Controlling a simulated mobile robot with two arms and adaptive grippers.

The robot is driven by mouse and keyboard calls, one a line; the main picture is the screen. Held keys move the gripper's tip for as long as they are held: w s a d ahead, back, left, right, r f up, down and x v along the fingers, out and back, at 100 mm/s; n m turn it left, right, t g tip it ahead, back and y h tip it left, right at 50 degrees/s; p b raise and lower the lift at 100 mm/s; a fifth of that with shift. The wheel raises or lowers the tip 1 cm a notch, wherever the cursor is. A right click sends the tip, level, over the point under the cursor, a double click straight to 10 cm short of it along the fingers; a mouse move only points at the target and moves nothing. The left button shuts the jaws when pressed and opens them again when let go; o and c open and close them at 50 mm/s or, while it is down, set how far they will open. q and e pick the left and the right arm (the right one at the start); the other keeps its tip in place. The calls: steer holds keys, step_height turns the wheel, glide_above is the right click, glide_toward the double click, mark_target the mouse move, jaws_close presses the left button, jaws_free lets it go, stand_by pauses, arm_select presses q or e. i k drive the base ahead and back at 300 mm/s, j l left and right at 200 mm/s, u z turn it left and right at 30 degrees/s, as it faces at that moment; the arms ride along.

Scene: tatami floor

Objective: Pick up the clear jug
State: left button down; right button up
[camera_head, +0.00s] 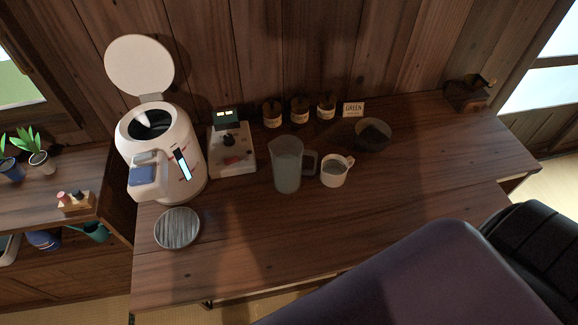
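The clear jug (288,167) stands upright near the middle of the wooden table (300,245). It is a tall, translucent grey pitcher with its handle pointing right. Something pale seems to show inside it, but I cannot tell whether it holds liquid. Neither of my grippers shows in the head view, and nothing is touching the jug. A large dark form fills the lower right corner and hides the table's front right part.
A small white cup (335,173) stands close to the jug's handle. A dark bowl (373,136) is behind right. A white scale-like device (232,152) and an open-lidded kettle (162,150) stand left. A round drip plate (177,229) lies front left. Table front of the jug is clear.

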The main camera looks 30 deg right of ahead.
mark_target(287, 153)
steer(key=k+j, duration=0.8)
steer(key=j+z, duration=0.05)
steer(key=j, duration=0.05)
